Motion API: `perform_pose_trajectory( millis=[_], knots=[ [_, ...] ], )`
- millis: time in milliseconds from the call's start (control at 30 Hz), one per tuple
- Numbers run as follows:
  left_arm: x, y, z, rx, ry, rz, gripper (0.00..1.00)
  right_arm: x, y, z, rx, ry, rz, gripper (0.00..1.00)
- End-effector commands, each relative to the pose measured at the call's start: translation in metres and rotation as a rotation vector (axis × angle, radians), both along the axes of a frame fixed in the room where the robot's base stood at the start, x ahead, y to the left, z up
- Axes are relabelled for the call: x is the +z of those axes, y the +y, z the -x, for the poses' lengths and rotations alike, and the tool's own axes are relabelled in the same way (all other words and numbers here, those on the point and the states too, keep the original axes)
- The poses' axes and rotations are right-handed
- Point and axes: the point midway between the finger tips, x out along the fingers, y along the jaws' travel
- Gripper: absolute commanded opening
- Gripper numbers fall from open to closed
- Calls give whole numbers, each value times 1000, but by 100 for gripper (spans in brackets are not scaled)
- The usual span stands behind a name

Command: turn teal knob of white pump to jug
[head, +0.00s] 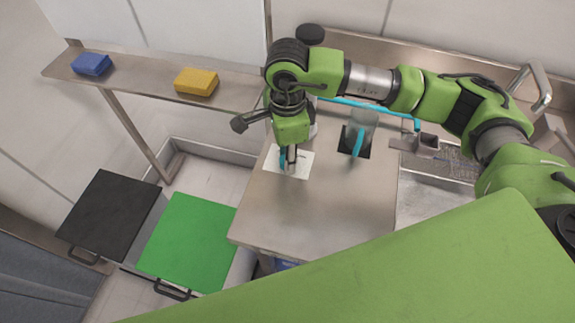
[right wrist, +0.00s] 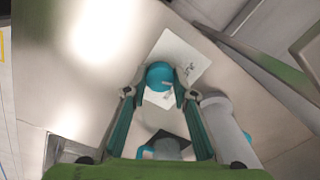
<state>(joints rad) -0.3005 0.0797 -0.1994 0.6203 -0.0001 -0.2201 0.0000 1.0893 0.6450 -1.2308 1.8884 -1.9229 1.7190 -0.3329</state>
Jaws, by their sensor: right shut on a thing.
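My right gripper (head: 289,164) points down over a white card (head: 302,169) on the steel worktop and is shut on the teal knob. In the right wrist view the round teal knob (right wrist: 159,74) sits between the fingertips (right wrist: 160,79), with a small pale mark on its near side. The card (right wrist: 188,57) lies under it with small dark print. The white pump (right wrist: 224,124) stands beside the right finger in the wrist view; the arm mostly hides it in the head view. The clear jug (head: 364,121) with teal handle (head: 358,142) stands on a black mat (head: 347,147). My left gripper is out of view.
A teal hose (head: 345,102) runs behind the jug to the right. A shelf (head: 142,83) holds a blue block (head: 91,64) and a yellow block (head: 196,82). Black (head: 108,210) and green (head: 187,236) lids stand at left. The worktop's front (head: 310,222) is clear.

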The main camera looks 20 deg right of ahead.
Motion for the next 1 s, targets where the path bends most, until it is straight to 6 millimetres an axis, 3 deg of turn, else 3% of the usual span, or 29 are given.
perform_pose_trajectory(
  millis=[33, 100, 400, 1000],
  knots=[
    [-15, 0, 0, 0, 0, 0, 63, -5, 0, -2, 37, -7, -1, 4],
    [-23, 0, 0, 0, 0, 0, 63, -5, 0, -2, 87, -6, -1, 4],
    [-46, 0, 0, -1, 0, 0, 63, -2, 0, -1, 239, -4, -1, 4],
    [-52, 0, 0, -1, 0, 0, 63, 2, 0, -1, 294, -3, -2, 4]
  ],
)
